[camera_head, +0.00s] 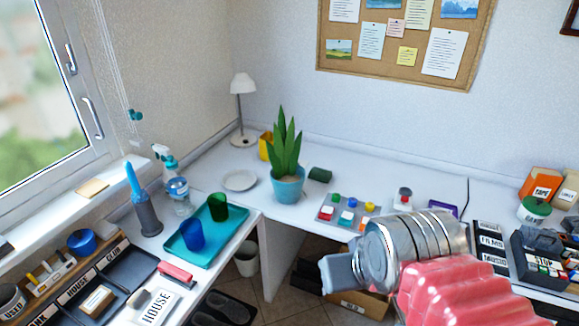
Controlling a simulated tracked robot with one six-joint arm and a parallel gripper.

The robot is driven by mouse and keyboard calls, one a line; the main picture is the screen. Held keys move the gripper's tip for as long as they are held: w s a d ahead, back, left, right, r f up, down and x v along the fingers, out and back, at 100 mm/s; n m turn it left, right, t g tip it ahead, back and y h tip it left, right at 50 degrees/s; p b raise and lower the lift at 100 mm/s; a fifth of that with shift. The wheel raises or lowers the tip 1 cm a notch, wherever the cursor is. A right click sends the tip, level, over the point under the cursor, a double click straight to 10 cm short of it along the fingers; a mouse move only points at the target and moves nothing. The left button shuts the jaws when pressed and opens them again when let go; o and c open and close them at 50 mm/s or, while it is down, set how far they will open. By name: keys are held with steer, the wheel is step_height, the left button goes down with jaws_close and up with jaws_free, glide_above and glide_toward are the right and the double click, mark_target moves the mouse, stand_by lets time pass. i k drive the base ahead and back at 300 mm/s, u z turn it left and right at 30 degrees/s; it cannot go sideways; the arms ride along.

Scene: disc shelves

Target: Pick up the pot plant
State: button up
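The pot plant (286,160) has tall green pointed leaves in a light blue pot. It stands upright on the white corner desk, near the desk's front edge. My gripper (337,273) is the grey end of my arm, in front of the desk, below and to the right of the pot. It is apart from the plant and points to the left. I cannot make out its fingers clearly, so I cannot tell whether it is open. I see nothing held in it.
A white plate (240,181) lies left of the pot. A yellow container (266,146) stands close behind it, and a dark green object (320,174) lies to its right. A tray of coloured pieces (347,212) is further right. A teal tray with cups (182,244) is at front left.

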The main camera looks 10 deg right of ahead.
mark_target(283, 157)
steer(key=z, duration=1.6)
steer(key=i, duration=1.1)
steer(key=u, duration=1)
